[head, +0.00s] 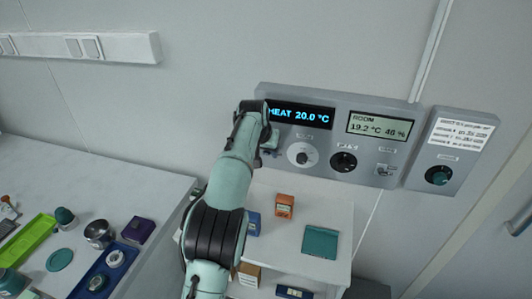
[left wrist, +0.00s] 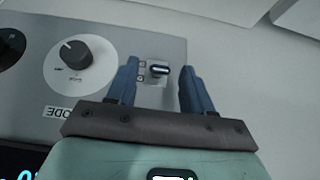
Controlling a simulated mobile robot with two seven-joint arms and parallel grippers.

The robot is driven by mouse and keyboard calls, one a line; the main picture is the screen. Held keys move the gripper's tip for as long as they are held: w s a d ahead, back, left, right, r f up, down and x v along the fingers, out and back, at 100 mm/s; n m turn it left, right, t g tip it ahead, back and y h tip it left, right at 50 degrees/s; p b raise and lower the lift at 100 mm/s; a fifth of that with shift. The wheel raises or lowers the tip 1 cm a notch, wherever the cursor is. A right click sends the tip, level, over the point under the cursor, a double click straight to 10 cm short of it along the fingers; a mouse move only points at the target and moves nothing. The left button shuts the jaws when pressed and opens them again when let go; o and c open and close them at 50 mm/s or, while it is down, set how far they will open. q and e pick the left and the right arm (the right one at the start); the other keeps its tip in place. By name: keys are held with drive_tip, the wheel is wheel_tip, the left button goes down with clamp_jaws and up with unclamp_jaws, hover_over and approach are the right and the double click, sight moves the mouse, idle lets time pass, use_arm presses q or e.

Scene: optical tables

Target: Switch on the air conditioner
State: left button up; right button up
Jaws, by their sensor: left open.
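The air conditioner's grey control panel (head: 330,155) is on the wall; its lit display (head: 300,115) reads HEAT 20.0 °C. My left gripper (head: 268,148) is at the panel's left end, and in the left wrist view the open gripper (left wrist: 160,82) points at the panel. A small switch with a dark blue-and-white lever (left wrist: 159,70) shows between its two blue fingers, with a gap on both sides. Two small marks stand beside the switch. In the head view my gripper and arm hide this switch. My right gripper is not in view.
A room display (head: 379,126) reads 19.2 °C. A separate box with a green knob (head: 438,176) is further right. A shelf (head: 331,212) with small boxes stands below.

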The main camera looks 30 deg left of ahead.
use_arm(q)
drive_tip(key=v, duration=1.1)
drive_tip(key=shift+s+r, duration=0.1)
